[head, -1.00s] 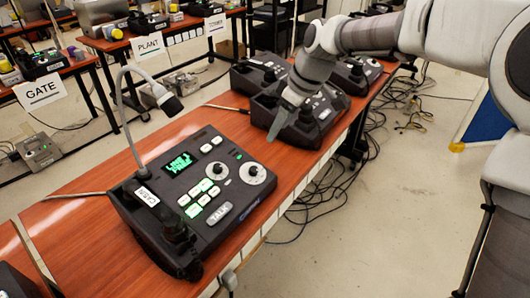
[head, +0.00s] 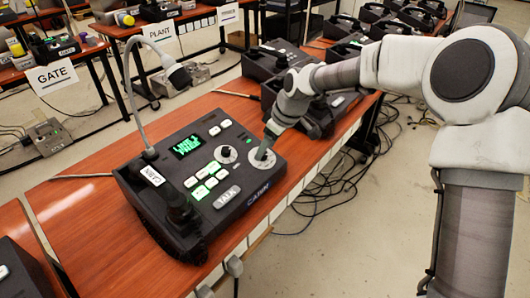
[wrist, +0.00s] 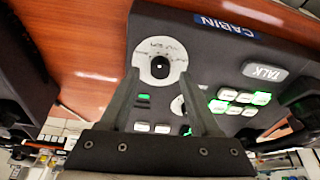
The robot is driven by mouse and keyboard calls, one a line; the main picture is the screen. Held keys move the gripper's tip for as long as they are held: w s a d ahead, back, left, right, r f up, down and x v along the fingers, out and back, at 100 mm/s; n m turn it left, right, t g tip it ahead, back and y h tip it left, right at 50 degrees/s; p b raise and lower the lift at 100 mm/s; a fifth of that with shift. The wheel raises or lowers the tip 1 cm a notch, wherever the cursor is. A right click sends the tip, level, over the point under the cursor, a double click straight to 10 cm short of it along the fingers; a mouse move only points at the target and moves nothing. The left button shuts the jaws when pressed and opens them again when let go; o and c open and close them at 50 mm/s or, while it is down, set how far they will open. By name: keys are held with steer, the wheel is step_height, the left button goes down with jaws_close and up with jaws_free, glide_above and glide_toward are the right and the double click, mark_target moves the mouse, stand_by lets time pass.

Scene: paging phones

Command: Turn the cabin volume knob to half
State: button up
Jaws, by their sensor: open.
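The dark cabin console (head: 237,212) sits on the wooden table with a green-lit display, lit buttons and a TALK key. Its larger white dial with a dark knob (head: 261,158) is at the right; a smaller dial (head: 226,154) is left of it. My gripper (head: 265,150) points down at the larger dial. In the wrist view, my open gripper (wrist: 159,74) has one finger on each side of this knob (wrist: 160,67) in the picture; I cannot tell whether they touch it. The smaller dial (wrist: 178,105) is partly hidden by the right finger. The dial markings are too small to read.
A gooseneck microphone (head: 150,90) rises from the console's back left, clear of my arm. Other dark consoles (head: 315,108) stand behind my gripper on the table (head: 90,225). Cables (head: 350,180) lie on the floor to the right.

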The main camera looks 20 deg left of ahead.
steer(key=shift+x, duration=0.75)
jaws_close()
